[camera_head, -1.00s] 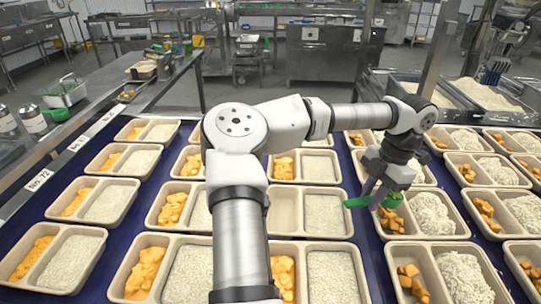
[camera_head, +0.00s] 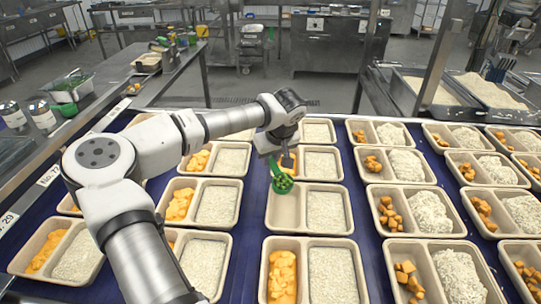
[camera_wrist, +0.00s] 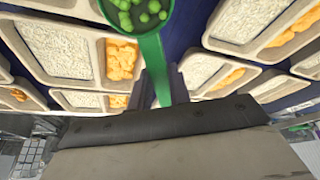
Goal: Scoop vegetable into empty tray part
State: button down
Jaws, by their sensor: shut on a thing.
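My gripper (camera_head: 284,158) is shut on the handle of a green scoop (camera_head: 274,170). The scoop's bowl holds green vegetable pieces (camera_head: 284,185), which also show at the top of the wrist view (camera_wrist: 140,12). The scoop's green handle (camera_wrist: 153,55) runs down between my gripper's fingers (camera_wrist: 162,86). In the head view the bowl is over the far part of a tray's empty left compartment (camera_head: 285,213). That tray's right compartment holds white rice (camera_head: 326,211). I cannot tell how high the bowl is above the tray.
Several two-part trays stand in rows on the blue surface (camera_head: 252,252). They hold rice beside orange pieces (camera_head: 281,275). A metal pan with green contents (camera_head: 69,86) stands on the side bench at the left. Large rice bins (camera_head: 490,90) stand at the back right.

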jog(key=shift+a+b, duration=0.1)
jog(key=shift+b, duration=0.3)
jog(key=shift+s+r+t+y+b, duration=0.3)
jog(key=shift+t+b, duration=0.3)
jog(key=shift+b, duration=0.3)
jog(key=r+t+b, duration=0.1)
jog(key=b, duration=0.1)
jog(key=s+d+t+y+b, duration=0.1)
jog(key=b, duration=0.1)
jog(key=r+t+y+b, duration=0.1)
jog(key=shift+s+d+r+b, duration=0.2)
jog(key=shift+s+r+b, duration=0.15)
jog(key=shift+s+b, duration=0.05)
jog(key=s+t+b, duration=0.1)
jog(key=b, duration=0.1)
jog(key=s+d+r+t+y+b, duration=0.1)
jog(key=t+b, duration=0.1)
jog(key=s+d+r+t+y+b, duration=0.1)
jog(key=b, duration=0.1)
jog(key=shift+s+t, duration=0.1)
jog(key=shift+t, duration=0.2)
jog(key=shift+s+d+r+t+y+b, duration=0.15)
jog(key=shift+s+d+t+y+b, duration=0.4)
jog(key=shift+b, duration=1.45)
jog(key=shift+s+d+r+t+y+b, duration=0.15)
jog(key=shift+s+t+y+b, duration=0.6)
jog(key=shift+b, duration=1.2)
jog(key=shift+s+d+r+t+y+b, duration=0.1)
jog(key=shift+s+d+t+y+b, duration=0.25)
jog(key=shift+s+t+b, duration=1.1)
